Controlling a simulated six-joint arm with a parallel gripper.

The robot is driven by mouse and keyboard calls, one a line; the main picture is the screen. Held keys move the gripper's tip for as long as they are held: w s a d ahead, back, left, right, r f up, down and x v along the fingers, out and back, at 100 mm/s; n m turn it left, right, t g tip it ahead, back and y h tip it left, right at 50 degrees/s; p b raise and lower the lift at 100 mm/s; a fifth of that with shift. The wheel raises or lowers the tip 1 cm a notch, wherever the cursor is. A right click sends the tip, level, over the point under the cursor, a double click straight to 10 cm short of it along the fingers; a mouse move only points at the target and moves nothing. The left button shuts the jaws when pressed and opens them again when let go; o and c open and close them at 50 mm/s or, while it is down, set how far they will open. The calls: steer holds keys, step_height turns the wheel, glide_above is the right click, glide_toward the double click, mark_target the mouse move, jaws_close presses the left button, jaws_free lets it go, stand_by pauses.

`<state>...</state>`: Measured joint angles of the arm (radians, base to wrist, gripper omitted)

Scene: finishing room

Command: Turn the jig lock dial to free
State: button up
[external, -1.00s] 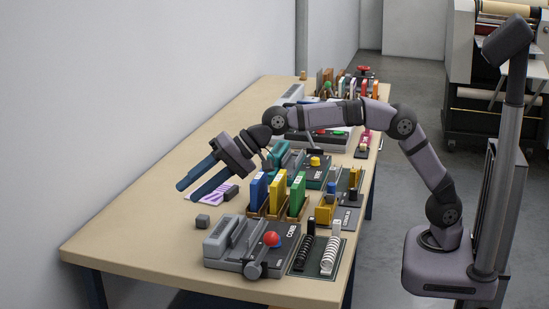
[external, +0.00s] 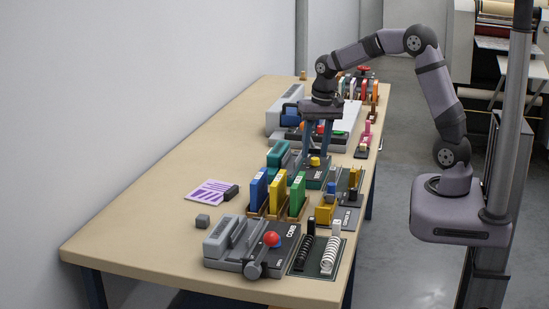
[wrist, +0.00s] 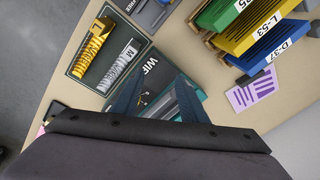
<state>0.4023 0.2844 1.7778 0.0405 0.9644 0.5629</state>
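A grey and teal device (external: 281,153) stands mid-table with a small yellow knob (external: 315,161) on its right part; I cannot tell for sure whether this is the jig lock dial. My gripper (external: 317,148) points down close above this device, with its two dark blue fingers apart and nothing seen between them. In the wrist view the fingers (wrist: 158,88) straddle the device's dark labelled plate (wrist: 150,72); a small yellow patch near the left finger is partly hidden. I cannot tell whether the fingers touch anything.
Blue, yellow and green upright holders (external: 277,191) stand nearer the camera. Before them is a grey device with a red ball knob (external: 272,239), beside coils on a mat (external: 330,257). A white and grey machine (external: 283,112) stands beyond. The table's left side is mostly clear.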

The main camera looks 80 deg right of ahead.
mark_target(353, 193)
steer(key=s+a+f+n+g+y+p, duration=0.1)
steer(key=s+a+g+y+p, duration=0.1)
steer(key=s+p, duration=0.25)
steer(key=s+a+n+g+y+p, duration=0.1)
steer(key=s+a+g+p, duration=0.25)
steer(key=s, duration=0.25)
steer(key=shift+t, duration=0.45)
steer(key=shift+d+p+x, duration=0.15)
steer(key=shift+p+x, duration=0.3)
steer(key=shift+x, duration=1.45)
steer(key=shift+d+p+x, duration=0.15)
steer(key=shift+p+x, duration=0.3)
steer(key=shift+x, duration=1.4)
steer(key=shift+s, duration=0.1)
jaws_close()
